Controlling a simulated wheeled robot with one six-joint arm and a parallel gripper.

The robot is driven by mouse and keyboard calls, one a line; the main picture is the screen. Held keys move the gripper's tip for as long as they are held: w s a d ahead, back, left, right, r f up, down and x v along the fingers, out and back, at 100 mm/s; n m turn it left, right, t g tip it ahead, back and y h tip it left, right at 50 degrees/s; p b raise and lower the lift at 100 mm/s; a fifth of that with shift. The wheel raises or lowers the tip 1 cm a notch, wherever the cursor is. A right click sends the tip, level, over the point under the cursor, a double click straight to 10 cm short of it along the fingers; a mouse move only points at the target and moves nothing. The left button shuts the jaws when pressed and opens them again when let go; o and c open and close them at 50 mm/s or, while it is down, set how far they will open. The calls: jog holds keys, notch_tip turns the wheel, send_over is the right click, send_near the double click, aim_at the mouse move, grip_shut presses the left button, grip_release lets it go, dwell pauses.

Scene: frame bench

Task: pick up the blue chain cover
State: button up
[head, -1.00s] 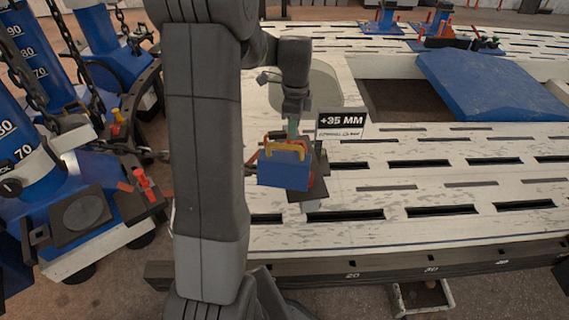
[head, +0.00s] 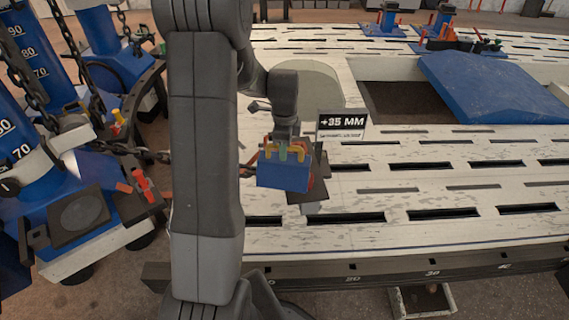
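The blue chain cover (head: 283,175) is a small blue box-like piece with a yellow handle (head: 270,153) on top. It sits at a dark plate on the white bench, in the middle of the head view. My gripper (head: 285,147) points down from above and has its tips at the handle's height, at or just behind the handle. The fingers are small and partly hidden, so I cannot tell whether they are open or closed around the handle.
The slotted white bench (head: 400,232) is mostly clear to the right. A blue panel (head: 490,85) lies at the back right. Blue towers with chains (head: 100,50) stand at left.

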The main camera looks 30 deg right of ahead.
grip_shut()
jog(key=shift+r, duration=0.1)
dwell(1.1)
